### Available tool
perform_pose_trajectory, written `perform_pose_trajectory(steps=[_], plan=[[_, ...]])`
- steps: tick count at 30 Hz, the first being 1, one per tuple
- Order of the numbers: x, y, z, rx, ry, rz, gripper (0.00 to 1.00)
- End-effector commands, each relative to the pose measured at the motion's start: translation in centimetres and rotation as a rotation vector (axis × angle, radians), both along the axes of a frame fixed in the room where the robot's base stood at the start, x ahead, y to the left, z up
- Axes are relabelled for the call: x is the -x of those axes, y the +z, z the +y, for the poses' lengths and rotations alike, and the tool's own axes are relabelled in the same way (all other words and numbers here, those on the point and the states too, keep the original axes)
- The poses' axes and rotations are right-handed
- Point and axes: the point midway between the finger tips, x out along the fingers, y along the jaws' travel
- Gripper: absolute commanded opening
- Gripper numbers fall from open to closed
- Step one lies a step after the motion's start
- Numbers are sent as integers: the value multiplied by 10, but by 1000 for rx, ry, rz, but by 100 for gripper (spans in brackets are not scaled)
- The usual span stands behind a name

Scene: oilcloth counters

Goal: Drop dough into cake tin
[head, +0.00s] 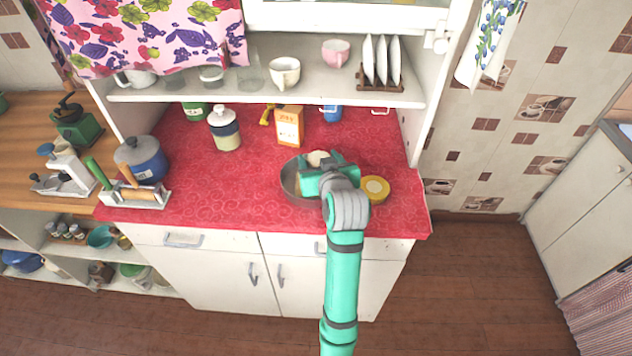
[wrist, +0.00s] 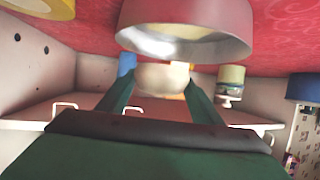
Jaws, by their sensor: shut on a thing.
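The cake tin (head: 288,182) is a round grey metal pan on the red counter cloth. It also shows in the wrist view (wrist: 185,18), which is upside down, with its open mouth facing the gripper. The dough (head: 316,157) is a small pale beige lump; in the wrist view the dough (wrist: 163,79) sits between the two fingers. My gripper (wrist: 162,76) is shut on the dough and holds it close to the tin's mouth. In the head view my teal gripper (head: 328,177) hides part of the tin. The exact height above the rim cannot be told.
A yellow-topped round container (head: 375,188) stands right beside the tin. An orange-and-white box (head: 289,127) and a lidded jar (head: 225,130) stand behind. A shelf with cups (head: 250,92) overhangs the counter's back.

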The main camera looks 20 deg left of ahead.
Motion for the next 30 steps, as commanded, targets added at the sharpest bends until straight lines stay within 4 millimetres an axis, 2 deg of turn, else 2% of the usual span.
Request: perform_pose_trajectory(steps=[3,9,21,22,24,30], plan=[[1,-14,2,0,3,1,34],[0,-28,1,0,2,1,34],[0,-33,-1,0,-1,-1,34],[0,-33,-1,0,-1,-1,67],[0,-33,-1,0,-1,-1,81],[0,-33,-1,0,-1,-1,81]])
